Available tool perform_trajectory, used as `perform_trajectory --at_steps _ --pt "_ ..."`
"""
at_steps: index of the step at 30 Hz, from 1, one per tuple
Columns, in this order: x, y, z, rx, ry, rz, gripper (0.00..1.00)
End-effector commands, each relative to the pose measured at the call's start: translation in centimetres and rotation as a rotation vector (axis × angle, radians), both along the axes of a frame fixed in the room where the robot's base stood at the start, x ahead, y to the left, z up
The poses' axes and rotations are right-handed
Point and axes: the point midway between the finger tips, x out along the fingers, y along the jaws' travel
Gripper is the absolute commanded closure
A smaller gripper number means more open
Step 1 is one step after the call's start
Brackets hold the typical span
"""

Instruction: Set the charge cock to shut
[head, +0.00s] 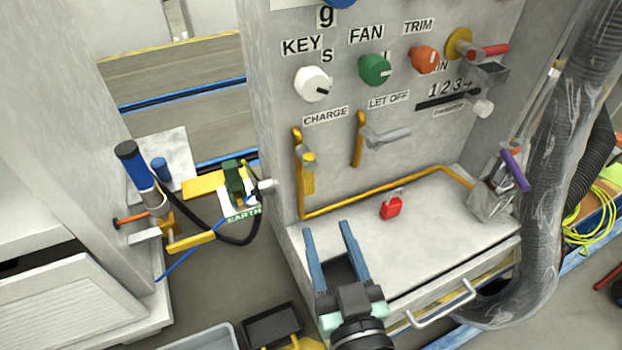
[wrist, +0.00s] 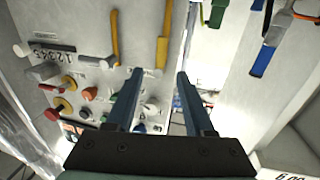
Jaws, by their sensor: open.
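The charge cock (head: 307,178) is on the grey panel under the CHARGE label (head: 325,116). Its yellow lever appears to hang straight down, along the upright yellow pipe. In the wrist view, the charge cock (wrist: 162,50) shows beyond the fingertips, near the top middle. My gripper (head: 328,230) is open and empty, below and in front of the cock and apart from it. Its two blue fingers also show in the wrist view (wrist: 160,75), with a clear gap between them.
The let-off cock (head: 385,137), with a grey lever pointing right, sits right of the charge cock. A red padlock (head: 391,205) rests on the ledge. Knobs sit above. The earth lead fitting (head: 236,185) stands left, and a wrapped hose (head: 550,170) hangs right.

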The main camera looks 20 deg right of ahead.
Motion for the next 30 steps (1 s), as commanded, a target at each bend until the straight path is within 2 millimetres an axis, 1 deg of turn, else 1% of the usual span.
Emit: perform_trajectory --at_steps 5,18,24,30 --pt "2.4 -0.4 0.5 0.000 -0.004 0.000 0.47" --pt "9.7 -1.5 0.4 0.000 -0.002 0.001 0.47" --pt "11.6 -1.8 0.3 0.000 -0.002 0.002 0.47" --pt "12.2 -1.9 0.2 0.000 -0.001 0.002 0.47"
